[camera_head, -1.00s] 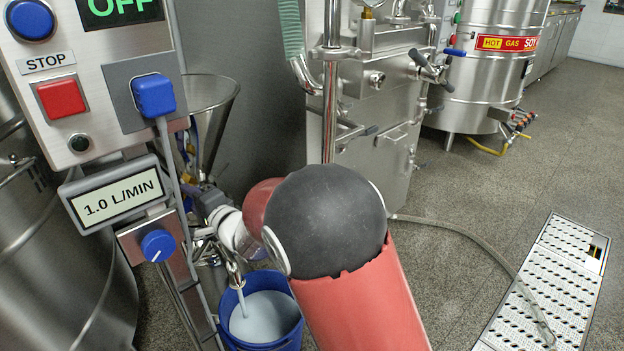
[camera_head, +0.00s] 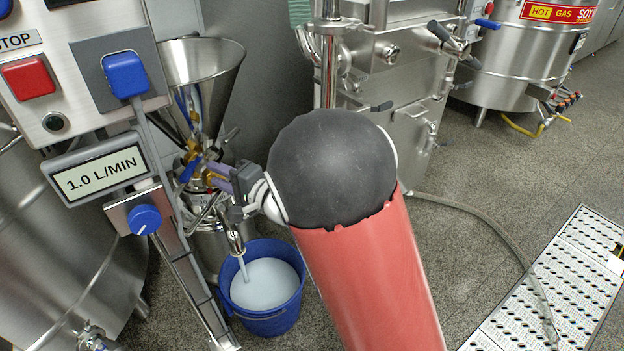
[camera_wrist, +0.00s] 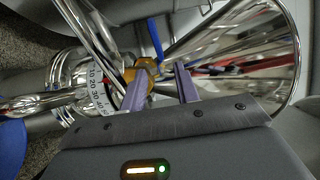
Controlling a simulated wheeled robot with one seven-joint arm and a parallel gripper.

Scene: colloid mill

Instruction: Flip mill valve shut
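The colloid mill has a steel funnel hopper (camera_head: 200,62) with a brass valve (camera_head: 193,150) beneath it. In the wrist view, the brass valve (camera_wrist: 146,68) has a thin blue lever (camera_wrist: 155,38) pointing up in the picture. My gripper (camera_head: 208,172) is beside the valve, below the hopper. In the wrist view, its two purple fingers (camera_wrist: 160,68) are apart with nothing clearly held between them. The left finger overlaps the brass body; whether it touches is unclear. White liquid runs from the mill's spout (camera_head: 235,243) into a blue bucket (camera_head: 262,308).
A control panel with a red stop button (camera_head: 28,77) and a 1.0 L/MIN display (camera_head: 98,176) stands close on the left. Steel machines (camera_head: 405,110) stand behind. A hose (camera_head: 490,215) crosses the floor to a perforated plate (camera_head: 565,290) on the right.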

